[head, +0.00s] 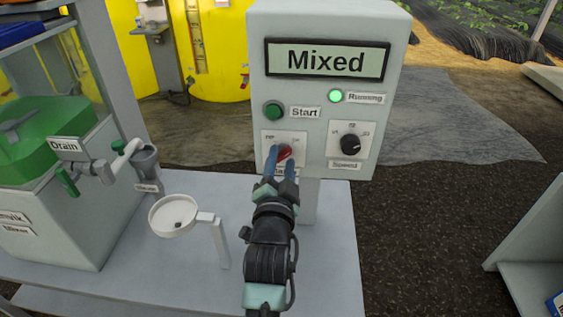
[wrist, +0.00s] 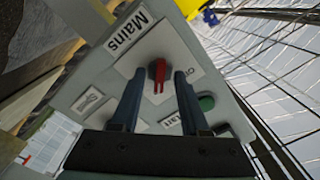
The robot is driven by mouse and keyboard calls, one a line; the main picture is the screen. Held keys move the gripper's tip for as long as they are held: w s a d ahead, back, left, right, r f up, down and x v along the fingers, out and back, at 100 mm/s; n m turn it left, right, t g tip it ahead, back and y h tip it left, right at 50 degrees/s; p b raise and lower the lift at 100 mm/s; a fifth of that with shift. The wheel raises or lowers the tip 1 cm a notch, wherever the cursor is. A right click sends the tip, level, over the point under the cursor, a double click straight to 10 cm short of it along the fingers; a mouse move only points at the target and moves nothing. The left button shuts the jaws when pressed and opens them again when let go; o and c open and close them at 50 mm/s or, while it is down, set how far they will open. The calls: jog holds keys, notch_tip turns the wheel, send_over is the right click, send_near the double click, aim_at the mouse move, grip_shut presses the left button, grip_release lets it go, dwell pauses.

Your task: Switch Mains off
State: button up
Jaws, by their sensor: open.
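The Mains switch is a red rotary handle (head: 285,153) on a white plate at the lower left of the grey control box (head: 330,200). In the head view it looks tilted toward the right-hand ON mark, though my fingers partly cover it. My gripper (head: 281,166) reaches up to the plate from below with its blue fingers apart. In the wrist view the red handle (wrist: 157,78) lies between the open fingertips (wrist: 159,75), with a gap visible on both sides. The Mains label (wrist: 128,30) is readable there; in the head view my fingers hide much of it.
The box's display (head: 327,61) reads "Mixed" and the green Running lamp (head: 335,96) is lit. The green Start button (head: 274,111) sits just above the switch, the black Speed knob (head: 350,145) to its right. A white cup stand (head: 175,216) stands left of my arm.

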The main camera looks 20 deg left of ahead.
grip_shut()
jog(key=shift+n, duration=0.4)
jog(key=n+p, duration=0.1)
jog(key=n, duration=0.2)
jog(key=shift+n, duration=0.3)
jog(key=n+p, duration=0.1)
jog(key=n, duration=0.3)
jog(key=shift+d+n, duration=0.1)
jog(key=shift+n, duration=0.2)
jog(key=n+p, duration=0.1)
jog(key=n, duration=0.3)
jog(key=shift+n+p, duration=1.1)
jog(key=shift+n, duration=1.4)
